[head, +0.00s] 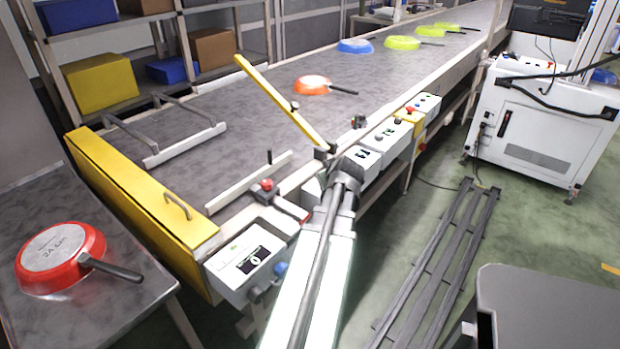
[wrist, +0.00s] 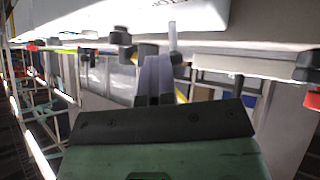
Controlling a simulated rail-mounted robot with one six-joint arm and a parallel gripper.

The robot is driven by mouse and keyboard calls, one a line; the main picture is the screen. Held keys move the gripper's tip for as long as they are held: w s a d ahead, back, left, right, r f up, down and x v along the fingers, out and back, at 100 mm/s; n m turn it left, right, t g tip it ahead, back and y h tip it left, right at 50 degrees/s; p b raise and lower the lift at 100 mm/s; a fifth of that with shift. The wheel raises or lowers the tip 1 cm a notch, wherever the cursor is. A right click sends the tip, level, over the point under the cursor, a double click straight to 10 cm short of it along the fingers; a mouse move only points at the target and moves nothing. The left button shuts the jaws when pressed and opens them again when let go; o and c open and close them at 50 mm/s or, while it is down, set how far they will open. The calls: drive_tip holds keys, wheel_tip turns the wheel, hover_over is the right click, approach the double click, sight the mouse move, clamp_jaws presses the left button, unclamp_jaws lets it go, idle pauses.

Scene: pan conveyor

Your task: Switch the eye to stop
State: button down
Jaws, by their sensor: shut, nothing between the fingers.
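White control boxes stand along the conveyor's near side. One box (head: 365,160) is just beyond my arm's end, with dark markings on its face and partly hidden. Another box (head: 394,135) is behind it. I cannot tell which control is the eye switch, or its setting. My gripper (wrist: 155,80) is shut and empty in the wrist view, its fingers pointing toward a white panel (wrist: 150,15) with dark knobs (wrist: 120,38) along its lower edge. I cannot tell whether the fingertips touch a knob. In the head view, my arm hides most of the gripper.
A yellow diverter bar (head: 285,105) slants over the conveyor (head: 230,110). An orange pan (head: 312,85), a blue pan (head: 355,46) and green pans (head: 402,42) are on it. A red pan (head: 60,255) is on the left table.

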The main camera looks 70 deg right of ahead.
drive_tip(key=shift+w+a, duration=0.1)
drive_tip(key=shift+a, duration=0.05)
idle(0.3)
drive_tip(key=shift+r+p, duration=0.8)
drive_tip(key=shift+p, duration=0.05)
drive_tip(key=shift+s+r, duration=0.2)
drive_tip(key=shift+s, duration=0.15)
drive_tip(key=shift+s+d+r+p, duration=0.3)
drive_tip(key=shift+s+r+p, duration=0.1)
drive_tip(key=shift+s+p, duration=0.15)
drive_tip(key=shift+s+d+r+p, duration=0.3)
drive_tip(key=shift+s+r+p, duration=0.15)
drive_tip(key=shift+s, duration=0.2)
drive_tip(key=p+v, duration=0.5)
drive_tip(key=v, duration=0.4)
drive_tip(key=shift+s+a, duration=0.25)
drive_tip(key=shift+a, duration=0.3)
